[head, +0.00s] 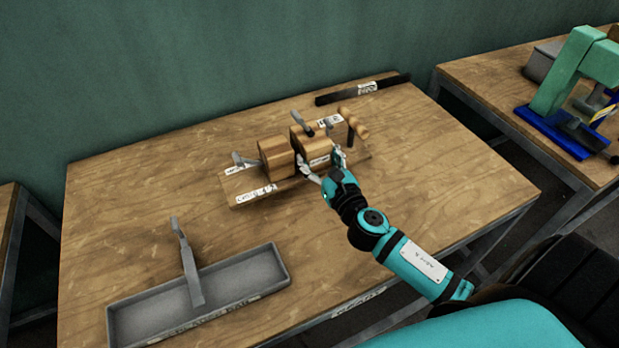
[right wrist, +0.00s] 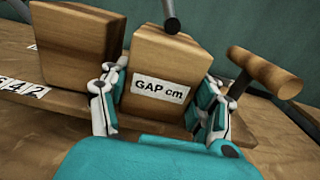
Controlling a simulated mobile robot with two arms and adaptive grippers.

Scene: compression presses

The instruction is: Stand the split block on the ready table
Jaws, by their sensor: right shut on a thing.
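A wooden fixture with two upright blocks stands on a base board (head: 245,198) with number labels, on the wooden table; I take it to hold the split block. Its left block (head: 276,158) also shows in the right wrist view (right wrist: 72,50). Its right block (head: 311,143), labelled "GAP cm", shows in the right wrist view (right wrist: 165,62) with a gap to the left block. My right gripper (head: 322,165) is shut on the right block, one finger on each side. The left finger lies in the gap between the blocks. My left gripper is not in view.
A wooden T-handle (head: 352,122) stands to the right of the blocks. A dark bar (head: 362,89) lies at the back. Another table with a green press (head: 575,75) is right.

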